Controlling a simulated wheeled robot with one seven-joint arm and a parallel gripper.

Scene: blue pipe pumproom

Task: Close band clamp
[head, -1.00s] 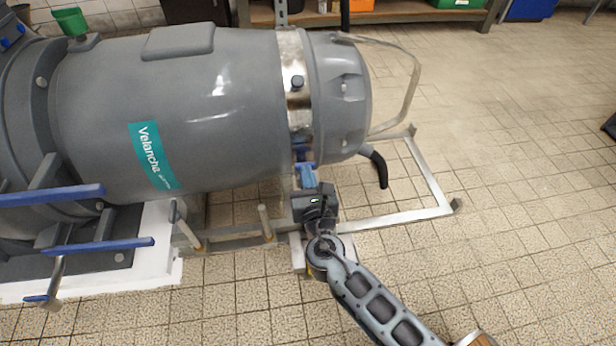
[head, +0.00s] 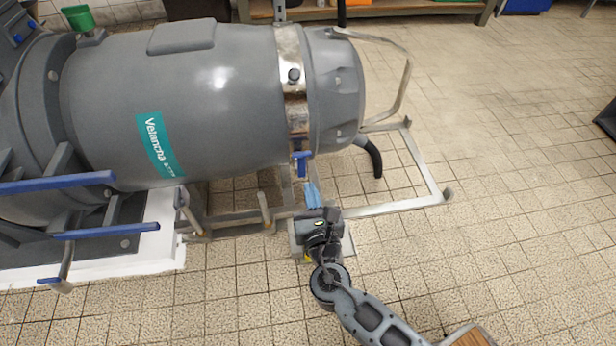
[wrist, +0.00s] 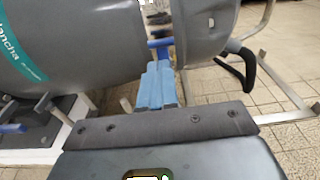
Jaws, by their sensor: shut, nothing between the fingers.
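The band clamp (head: 294,100) is a shiny metal band around the grey pump body, close to its rounded right end. Its blue lever (head: 302,160) sits low on the near side of the band and looks to lie close along it; any small gap is too fine to tell. The lever also shows in the wrist view (wrist: 160,43), just beyond the fingertips. My gripper (head: 312,190) has blue fingers that are shut and empty, pointing at the lever from below and apart from it. The fingers fill the middle of the wrist view (wrist: 158,70).
The grey pump body (head: 190,95) carries a teal label. A metal floor frame (head: 425,170) and a black hose (head: 373,158) are at its right end. Blue-handled bars (head: 105,232) stick out at left.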

